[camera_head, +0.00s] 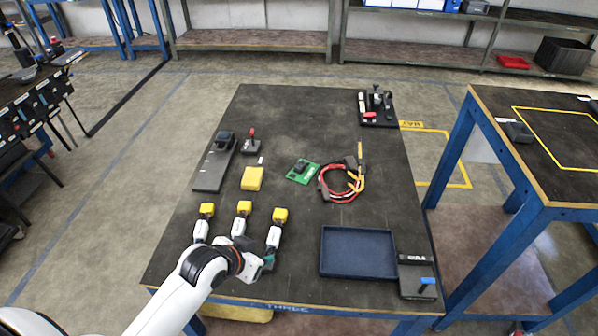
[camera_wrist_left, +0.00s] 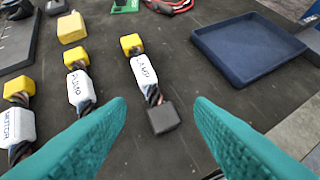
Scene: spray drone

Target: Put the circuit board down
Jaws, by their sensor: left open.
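The green circuit board (camera_head: 303,171) lies on the dark table, left of a coil of red and black cable. Its near edge shows at the top of the left wrist view (camera_wrist_left: 125,6). My left gripper (camera_head: 267,262) is low over the near part of the table, well short of the board. Its teal fingers (camera_wrist_left: 162,108) are spread apart with nothing held. The dark end of the connector labelled LAMP (camera_wrist_left: 145,72) shows between the fingertips; I cannot tell the height gap. My right gripper is not in view.
Connectors labelled PUMP (camera_wrist_left: 80,88) and MOTOR (camera_wrist_left: 18,125) lie left of the LAMP one. A yellow block (camera_head: 252,178) lies left of the board. An empty blue tray (camera_head: 358,230) is at the near right. Bare table lies between tray and board.

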